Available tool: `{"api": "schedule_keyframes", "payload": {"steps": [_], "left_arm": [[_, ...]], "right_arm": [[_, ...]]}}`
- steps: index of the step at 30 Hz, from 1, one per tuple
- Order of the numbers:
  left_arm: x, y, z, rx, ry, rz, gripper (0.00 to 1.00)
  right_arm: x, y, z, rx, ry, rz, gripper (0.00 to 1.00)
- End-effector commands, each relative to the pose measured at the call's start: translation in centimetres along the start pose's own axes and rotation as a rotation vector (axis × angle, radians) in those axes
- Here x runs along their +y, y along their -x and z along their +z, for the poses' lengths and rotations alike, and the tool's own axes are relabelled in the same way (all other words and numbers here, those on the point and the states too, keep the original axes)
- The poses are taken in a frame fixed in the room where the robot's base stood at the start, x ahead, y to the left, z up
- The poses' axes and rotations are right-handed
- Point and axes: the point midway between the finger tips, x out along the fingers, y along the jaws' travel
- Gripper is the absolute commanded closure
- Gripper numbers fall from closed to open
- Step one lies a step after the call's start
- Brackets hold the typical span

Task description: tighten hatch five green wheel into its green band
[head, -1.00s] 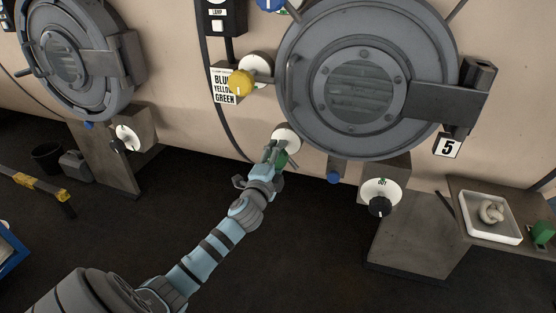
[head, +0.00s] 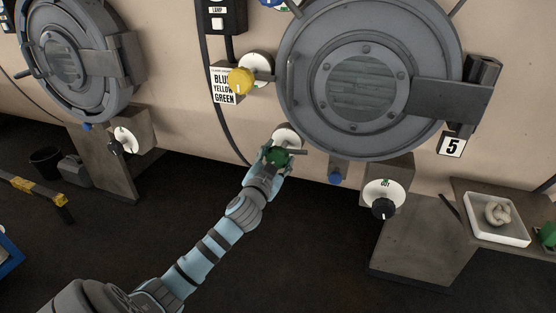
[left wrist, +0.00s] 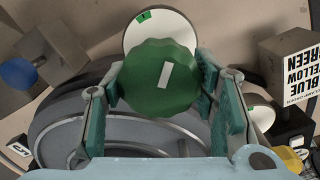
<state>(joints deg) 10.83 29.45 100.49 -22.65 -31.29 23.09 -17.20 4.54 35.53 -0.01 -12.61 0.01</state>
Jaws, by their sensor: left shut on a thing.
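Hatch five (head: 362,85) is the large grey round door marked by a "5" plate (head: 451,145). Its green wheel (head: 278,156) is at the hatch's lower left, in front of a white dial disc (head: 287,134). My left gripper (head: 275,160) is shut on the green wheel. In the left wrist view the green wheel (left wrist: 157,90) sits between my left gripper's fingers (left wrist: 160,105) and carries a white mark, slightly tilted. The white disc (left wrist: 180,27) behind it shows a green band (left wrist: 147,15) at its upper left. My right gripper is not in view.
A yellow wheel (head: 241,81) on a white disc and a "BLUE YELLOW GREEN" sign (head: 224,86) are above left. A blue knob (head: 335,177) and a black knob (head: 383,208) are below the hatch. A white tray (head: 497,237) stands at right.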

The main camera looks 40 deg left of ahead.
Motion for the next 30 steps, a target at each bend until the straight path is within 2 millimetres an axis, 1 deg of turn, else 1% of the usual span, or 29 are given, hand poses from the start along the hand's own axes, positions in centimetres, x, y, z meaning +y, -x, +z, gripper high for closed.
{"api": "schedule_keyframes", "payload": {"steps": [1,9,18,24,30], "left_arm": [[0.1,0.0,0.3,-0.004,0.043,0.001,0.75],[0.1,0.0,0.4,-0.005,0.298,0.001,0.75],[0.0,0.0,0.4,-0.007,0.543,0.0,0.75],[0.0,0.0,0.4,-0.006,0.648,0.0,0.75],[-0.1,0.0,0.4,-0.007,0.705,0.0,0.75]], "right_arm": [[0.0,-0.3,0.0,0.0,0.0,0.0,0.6],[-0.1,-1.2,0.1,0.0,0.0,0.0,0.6],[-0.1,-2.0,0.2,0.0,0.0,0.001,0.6],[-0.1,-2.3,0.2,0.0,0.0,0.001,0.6],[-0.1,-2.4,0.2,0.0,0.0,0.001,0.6]]}}
